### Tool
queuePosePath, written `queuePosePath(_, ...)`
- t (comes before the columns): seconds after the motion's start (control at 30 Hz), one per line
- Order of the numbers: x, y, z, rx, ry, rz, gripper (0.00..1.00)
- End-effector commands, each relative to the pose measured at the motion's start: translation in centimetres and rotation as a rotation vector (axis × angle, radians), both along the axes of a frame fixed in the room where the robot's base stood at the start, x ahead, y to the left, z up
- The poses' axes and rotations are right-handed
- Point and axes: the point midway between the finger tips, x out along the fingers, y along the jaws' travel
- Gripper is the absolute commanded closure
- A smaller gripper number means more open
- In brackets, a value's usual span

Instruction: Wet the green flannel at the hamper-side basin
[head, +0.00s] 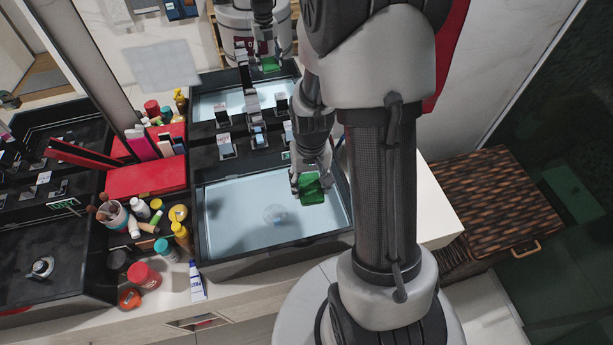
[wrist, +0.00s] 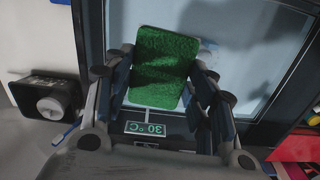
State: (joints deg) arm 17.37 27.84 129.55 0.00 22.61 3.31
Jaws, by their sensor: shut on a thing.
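The green flannel (head: 313,190) is in my gripper (head: 308,176), over the right part of the hamper-side basin (head: 235,225). This basin has a dark rim and a pale blue inside with a drain near its middle. In the wrist view the flannel (wrist: 165,62) stands out flat between the two fingers (wrist: 163,98), which are shut on it. The basin's pale inside (wrist: 235,50) lies behind it. I cannot tell whether the flannel touches water.
A display (wrist: 145,128) on the rim reads 30 °C. The other basin (head: 45,265) is at the left. Between them stand several bottles, a brush cup (head: 112,215) and red boxes (head: 145,180). A wicker hamper (head: 520,205) stands at the right. A mirror behind repeats the scene.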

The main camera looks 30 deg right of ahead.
Motion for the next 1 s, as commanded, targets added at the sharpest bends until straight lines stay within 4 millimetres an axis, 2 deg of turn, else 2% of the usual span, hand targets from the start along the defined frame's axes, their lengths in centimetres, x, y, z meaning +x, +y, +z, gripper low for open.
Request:
queuePosePath(0.37,-0.2,0.0,-1.5,0.0,0.001,-0.001,0.68)
queuePosePath(1.0,-0.2,0.0,-7.9,0.0,0.001,0.0,0.68)
